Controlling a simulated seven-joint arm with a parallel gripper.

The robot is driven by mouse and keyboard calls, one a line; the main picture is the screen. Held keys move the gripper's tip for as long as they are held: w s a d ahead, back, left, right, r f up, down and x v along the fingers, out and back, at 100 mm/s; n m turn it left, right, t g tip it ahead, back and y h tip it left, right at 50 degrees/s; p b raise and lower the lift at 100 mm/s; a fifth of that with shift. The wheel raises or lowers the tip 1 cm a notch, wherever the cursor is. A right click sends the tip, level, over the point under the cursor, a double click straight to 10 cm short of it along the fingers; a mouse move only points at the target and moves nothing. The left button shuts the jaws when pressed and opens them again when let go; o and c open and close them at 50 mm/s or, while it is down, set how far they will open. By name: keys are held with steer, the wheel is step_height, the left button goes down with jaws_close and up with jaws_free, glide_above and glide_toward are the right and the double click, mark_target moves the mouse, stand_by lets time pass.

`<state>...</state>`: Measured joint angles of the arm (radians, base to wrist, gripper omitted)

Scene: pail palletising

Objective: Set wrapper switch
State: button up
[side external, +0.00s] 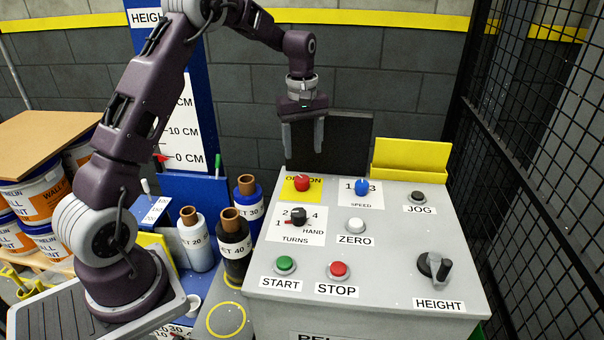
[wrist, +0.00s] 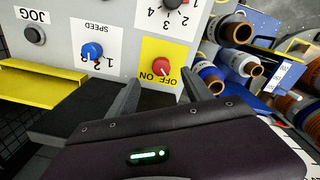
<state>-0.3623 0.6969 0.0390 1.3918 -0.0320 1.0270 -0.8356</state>
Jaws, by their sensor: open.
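A red knob (side external: 302,183) sits on a yellow OFF/ON plate on the grey control panel (side external: 395,225). A blue SPEED knob (side external: 362,187), marked 1 to 3, is to its right. A black TURNS knob (side external: 298,216), with numbers and HAND around it, is below it. My gripper (side external: 304,148) points down above the panel's back edge, open and empty, apart from the red knob. In the wrist view the red knob (wrist: 161,67) shows just beyond and between my fingertips (wrist: 160,83). Its exact setting is too small to tell.
The panel also has ZERO (side external: 355,225), JOG (side external: 417,197), START (side external: 285,264) and STOP (side external: 339,270) buttons and a HEIGHT lever (side external: 436,267). A yellow tray (side external: 411,158) stands at the back right. Film rolls (side external: 235,245) stand left. A mesh fence (side external: 535,150) borders the right.

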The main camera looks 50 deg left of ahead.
mark_target(302, 178)
steer(key=shift+n, duration=0.4)
steer(key=f, duration=0.3)
steer(key=a+f, duration=0.1)
steer(key=f, duration=0.5)
steer(key=shift+w+a+f, duration=0.2)
steer(key=shift+w+f, duration=0.1)
steer(key=shift+w, duration=0.05)
steer(key=shift+c, duration=0.5)
jaws_close()
